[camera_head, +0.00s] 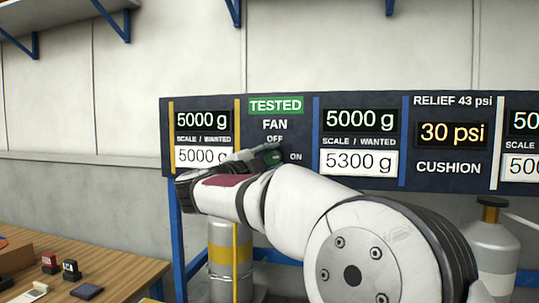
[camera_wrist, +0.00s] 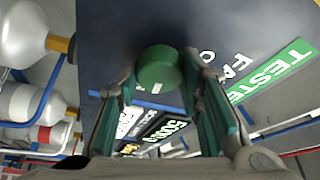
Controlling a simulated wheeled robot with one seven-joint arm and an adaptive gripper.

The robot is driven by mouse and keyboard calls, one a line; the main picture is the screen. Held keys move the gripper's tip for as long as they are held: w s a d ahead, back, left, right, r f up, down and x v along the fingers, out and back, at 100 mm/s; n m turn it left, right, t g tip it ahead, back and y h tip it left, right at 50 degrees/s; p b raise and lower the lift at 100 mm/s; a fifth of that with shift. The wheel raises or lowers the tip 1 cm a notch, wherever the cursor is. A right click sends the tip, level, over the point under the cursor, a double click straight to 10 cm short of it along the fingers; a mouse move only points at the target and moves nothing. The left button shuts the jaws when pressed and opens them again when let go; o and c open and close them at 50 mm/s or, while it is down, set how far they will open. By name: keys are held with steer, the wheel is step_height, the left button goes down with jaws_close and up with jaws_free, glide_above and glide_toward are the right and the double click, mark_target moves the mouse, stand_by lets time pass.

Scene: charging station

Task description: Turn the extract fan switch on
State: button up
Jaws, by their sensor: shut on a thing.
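The fan switch is a round green knob (camera_wrist: 158,68) on a dark panel (camera_wrist: 115,30). In the wrist view it sits between the tips of my gripper (camera_wrist: 161,72), whose two fingers with green pads close on its sides. In the head view my gripper (camera_head: 262,156) reaches to the panel (camera_head: 300,110) below the FAN and OFF labels, just left of the ON label. My gripper and arm hide most of the knob there, so its pointing direction cannot be told. A green TESTED sign (camera_head: 275,105) is above the FAN label.
Scale displays (camera_head: 359,121) flank the fan section, and a 30 psi cushion display (camera_head: 452,134) is further right. Gas cylinders (camera_head: 492,235) stand below the panel. A wooden bench (camera_head: 120,265) with small items (camera_head: 70,268) is at lower left.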

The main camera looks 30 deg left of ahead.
steer(key=shift+m+g+p, duration=0.3)
steer(key=shift+m, duration=0.7)
steer(key=o, duration=1.2)
steer(key=shift+c, duration=0.2)
steer(key=shift+s+a, duration=0.1)
steer(key=shift+s, duration=0.4)
steer(key=s+a+f, duration=0.1)
steer(key=s, duration=1)
steer(key=shift+a, duration=0.25)
steer(key=shift+f, duration=0.1)
